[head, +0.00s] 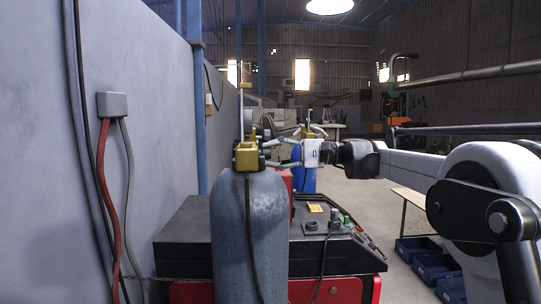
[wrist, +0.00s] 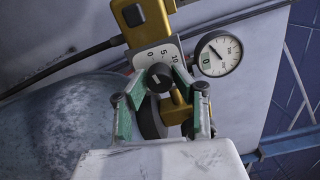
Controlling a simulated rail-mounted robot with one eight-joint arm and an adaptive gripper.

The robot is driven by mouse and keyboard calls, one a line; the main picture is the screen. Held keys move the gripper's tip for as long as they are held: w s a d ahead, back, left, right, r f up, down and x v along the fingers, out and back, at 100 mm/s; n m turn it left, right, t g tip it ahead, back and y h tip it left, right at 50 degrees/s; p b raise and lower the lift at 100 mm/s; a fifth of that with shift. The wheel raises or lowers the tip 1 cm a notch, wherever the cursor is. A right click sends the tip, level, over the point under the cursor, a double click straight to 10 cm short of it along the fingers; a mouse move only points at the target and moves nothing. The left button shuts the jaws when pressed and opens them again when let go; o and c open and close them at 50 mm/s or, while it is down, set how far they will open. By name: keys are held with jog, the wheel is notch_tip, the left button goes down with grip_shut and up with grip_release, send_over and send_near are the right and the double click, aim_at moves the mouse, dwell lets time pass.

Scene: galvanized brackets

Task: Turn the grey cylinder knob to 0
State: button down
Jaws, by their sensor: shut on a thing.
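The grey cylinder (head: 250,235) stands upright in the head view, with a brass valve (head: 247,157) on top. Its side also fills the left of the wrist view (wrist: 60,125). In the wrist view a black round knob (wrist: 158,77) sits in front of a white scale plate (wrist: 155,54) with printed numbers, 5 and 10 among them. My gripper (wrist: 160,82) has its green fingers on either side of the knob and is shut on it. In the head view my gripper (head: 276,150) reaches the valve from the right. The knob's pointer mark is not clear.
A round gauge (wrist: 218,55) is close beside the scale plate. A blue cylinder (head: 304,180) stands behind my gripper. A black-topped red machine (head: 330,245) with buttons is behind and right of the grey cylinder. A grey wall (head: 150,130) is on the left.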

jog(key=c, duration=1.4)
grip_release()
jog(key=d, duration=1.2)
jog(key=shift+w, duration=0.4)
